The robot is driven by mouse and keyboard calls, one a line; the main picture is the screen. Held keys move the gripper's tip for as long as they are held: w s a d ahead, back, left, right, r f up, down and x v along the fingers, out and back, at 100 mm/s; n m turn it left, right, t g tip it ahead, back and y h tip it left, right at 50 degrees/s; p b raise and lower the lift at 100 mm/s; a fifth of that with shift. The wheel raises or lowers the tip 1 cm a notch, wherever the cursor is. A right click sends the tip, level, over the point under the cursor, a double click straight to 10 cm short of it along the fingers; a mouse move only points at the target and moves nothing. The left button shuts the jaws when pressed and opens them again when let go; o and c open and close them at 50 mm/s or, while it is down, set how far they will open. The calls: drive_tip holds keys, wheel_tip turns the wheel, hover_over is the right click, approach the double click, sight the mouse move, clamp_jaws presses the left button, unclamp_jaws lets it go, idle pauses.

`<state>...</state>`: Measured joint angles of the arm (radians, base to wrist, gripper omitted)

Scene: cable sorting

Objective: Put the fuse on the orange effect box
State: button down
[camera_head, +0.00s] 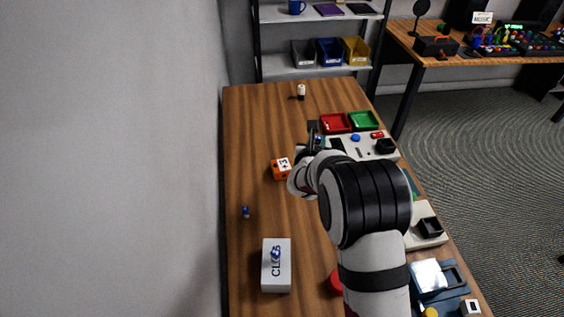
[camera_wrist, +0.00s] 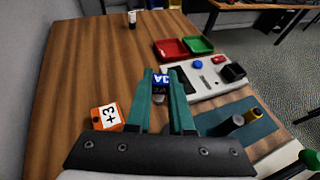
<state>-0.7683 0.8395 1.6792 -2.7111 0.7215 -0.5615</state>
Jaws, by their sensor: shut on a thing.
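The fuse (camera_wrist: 161,79) is a small blue piece with white lettering and a grey lower end. My gripper (camera_wrist: 161,84) is shut on it, with a green finger on either side, and holds it above the wooden table. In the head view my gripper (camera_head: 316,141) is beyond and to the right of the orange box, partly hidden by my arm. The orange effect box (camera_wrist: 107,117) has a white "+3" label and stands on the table, left of my gripper in the wrist view. It also shows in the head view (camera_head: 280,169), apart from the gripper.
A red tray (camera_head: 335,123) and a green tray (camera_head: 363,120) stand behind a pale panel (camera_head: 374,152). A white box (camera_head: 277,280) with a blue piece on it lies nearer. Another small blue piece (camera_head: 245,212) is at left. The table's far left is mostly clear.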

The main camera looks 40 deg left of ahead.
hover_over(282, 164)
drive_tip(key=f, duration=0.5)
drive_tip(key=shift+w+d+f, duration=0.1)
drive_tip(key=shift+d+f, duration=0.2)
drive_tip(key=shift+f, duration=0.05)
drive_tip(key=shift+a+f, duration=0.15)
drive_tip(key=shift+f, duration=0.95)
drive_tip(key=shift+a+f, duration=0.15)
drive_tip(key=shift+f, duration=0.95)
drive_tip(key=c, duration=0.8)
unclamp_jaws()
drive_tip(key=shift+f, duration=0.1)
